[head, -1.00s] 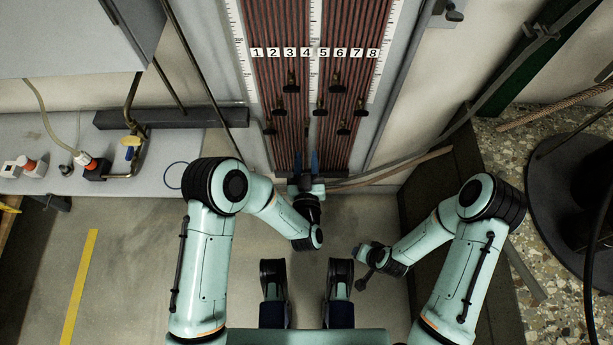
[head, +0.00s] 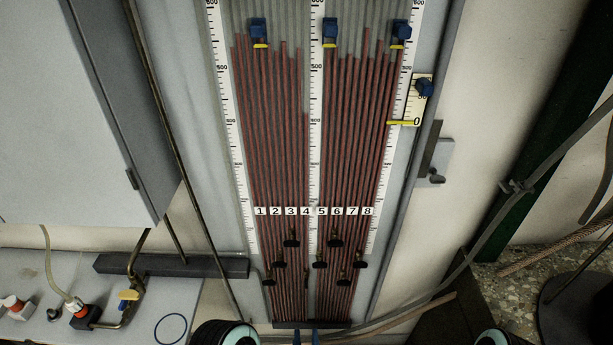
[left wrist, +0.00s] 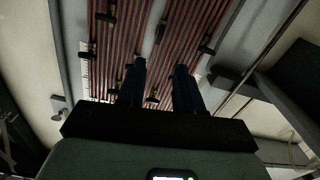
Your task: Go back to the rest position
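My left gripper shows at the bottom edge of the head view, where only its blue fingertips (head: 306,338) are in sight, just below the foot of the tube panel (head: 312,140). In the left wrist view the two dark blue fingers (left wrist: 158,82) stand apart with nothing between them. They point at the panel's reddish tubes and black valves. My right gripper is out of the picture; only a rounded part of my right arm shows at the lower right edge.
Black valves (head: 335,241) stick out from the lower panel. Blue-and-yellow markers (head: 329,31) sit higher up. A grey cabinet (head: 75,110) hangs at the left above a bench with a blue ring (head: 171,329). A hose and a dark green post (head: 555,110) are at the right.

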